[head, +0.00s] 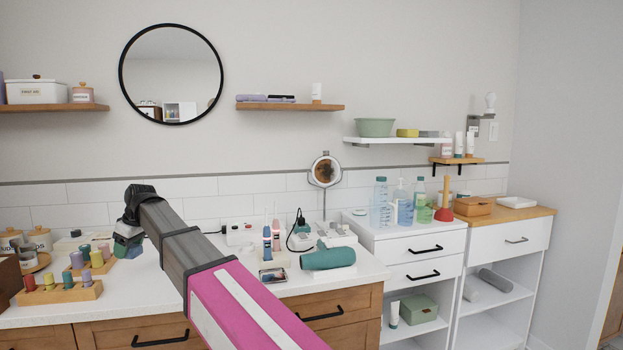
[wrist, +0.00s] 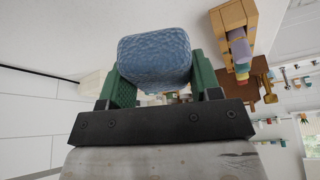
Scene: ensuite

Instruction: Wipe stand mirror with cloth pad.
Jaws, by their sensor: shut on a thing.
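The stand mirror (head: 325,170) is a small round mirror on a thin stand, upright at the back of the counter near its right end. A brownish patch shows on its face. The cloth pad (wrist: 155,57) is a blue textured block between the green fingers of my gripper (wrist: 155,80) in the wrist view. My gripper (head: 129,240) also shows in the head view, shut on the pad above the left part of the counter. It is well to the left of the stand mirror and apart from it. Most of the pad is hidden there.
Wooden peg racks (head: 60,294) sit on the left. Bottles (head: 381,203) stand on the right cabinet. A round wall mirror (head: 171,75) hangs above.

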